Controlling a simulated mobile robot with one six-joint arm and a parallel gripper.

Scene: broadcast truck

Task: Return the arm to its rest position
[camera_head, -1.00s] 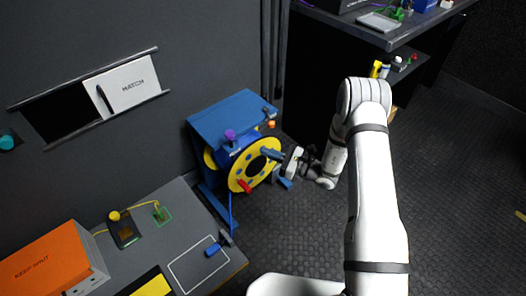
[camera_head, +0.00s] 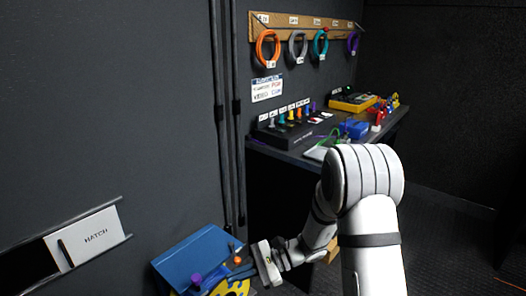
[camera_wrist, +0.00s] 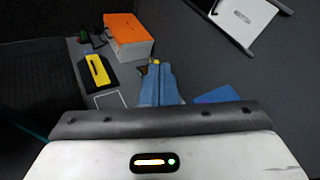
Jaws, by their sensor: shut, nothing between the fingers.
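My arm (camera_head: 375,240) is white with dark bands and reaches down and left in the head view. My gripper (camera_head: 236,272) is at the lower middle, in front of the blue stand (camera_head: 195,255) and the yellow reel (camera_head: 235,289). The head view does not show whether it touches them. In the wrist view, my gripper's blue fingers (camera_wrist: 156,75) are together, with nothing visible held between them. The reel is mostly cut off by the bottom edge in the head view.
A bench with a dark control box (camera_head: 295,132), a blue box (camera_head: 354,129) and a yellow device (camera_head: 353,103) stands behind my arm. Coloured cable loops hang from a wooden rail (camera_head: 305,22). A hatch panel (camera_head: 88,237) is at left. An orange box (camera_wrist: 125,28) shows in the wrist view.

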